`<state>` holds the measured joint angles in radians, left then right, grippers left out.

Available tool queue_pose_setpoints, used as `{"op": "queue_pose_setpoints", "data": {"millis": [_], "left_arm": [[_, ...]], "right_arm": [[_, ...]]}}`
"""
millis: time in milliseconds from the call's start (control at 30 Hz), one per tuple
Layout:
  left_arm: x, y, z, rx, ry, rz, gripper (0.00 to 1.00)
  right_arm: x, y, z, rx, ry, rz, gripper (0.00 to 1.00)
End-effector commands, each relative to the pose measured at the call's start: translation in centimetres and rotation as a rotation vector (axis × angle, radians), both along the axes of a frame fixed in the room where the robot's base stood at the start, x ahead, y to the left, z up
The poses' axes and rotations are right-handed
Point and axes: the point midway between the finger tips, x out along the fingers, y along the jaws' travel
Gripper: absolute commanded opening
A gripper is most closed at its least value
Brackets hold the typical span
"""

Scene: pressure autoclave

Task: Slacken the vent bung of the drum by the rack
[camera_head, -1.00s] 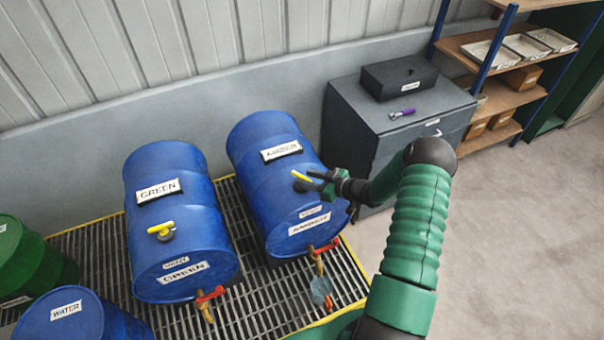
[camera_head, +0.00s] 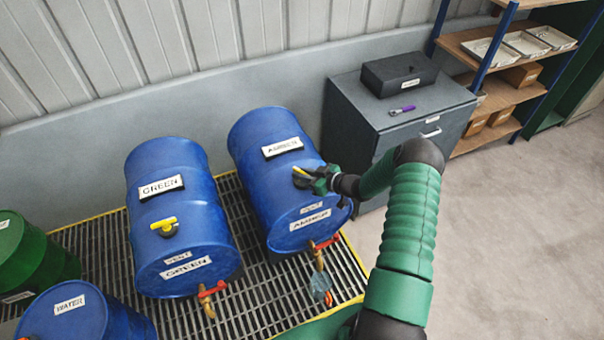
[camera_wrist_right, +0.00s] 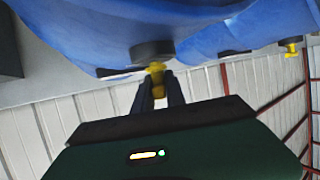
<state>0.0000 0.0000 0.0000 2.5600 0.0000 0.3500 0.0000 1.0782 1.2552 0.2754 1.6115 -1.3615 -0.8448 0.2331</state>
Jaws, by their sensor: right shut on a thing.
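The amber drum (camera_head: 262,165), blue and lying tilted, is the one nearest the shelf rack (camera_head: 500,85). Its vent bung (camera_head: 300,172) has a yellow handle on a dark round base, on the drum's upper side. My right gripper (camera_head: 306,177) is at the bung and mostly hides it in the head view. In the right wrist view, the fingers of my right gripper (camera_wrist_right: 158,92) are shut on the yellow handle (camera_wrist_right: 157,72), just below the dark base (camera_wrist_right: 152,52). My left gripper is not in view.
The green-labelled blue drum (camera_head: 178,220) lies to the left with its own yellow bung (camera_head: 165,226). A water drum (camera_head: 75,318) and a green drum (camera_head: 30,260) are further left. A grey cabinet (camera_head: 350,140) stands behind my right arm. Red-handled taps (camera_head: 325,243) face front.

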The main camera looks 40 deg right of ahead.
Motion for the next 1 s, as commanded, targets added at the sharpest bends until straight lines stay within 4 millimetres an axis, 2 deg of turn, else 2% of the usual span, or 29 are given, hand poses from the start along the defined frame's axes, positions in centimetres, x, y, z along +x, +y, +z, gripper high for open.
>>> {"op": "queue_pose_setpoints", "data": {"millis": [667,867,1000], "left_arm": [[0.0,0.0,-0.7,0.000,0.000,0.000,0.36],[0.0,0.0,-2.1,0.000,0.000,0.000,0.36],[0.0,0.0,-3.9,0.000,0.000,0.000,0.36]], "right_arm": [[0.1,-0.3,0.1,-0.004,-0.006,0.028,0.00],[0.2,-0.3,-0.1,-0.006,-0.007,0.091,0.00],[0.2,-0.3,-0.3,-0.009,-0.009,0.178,0.00]]}}
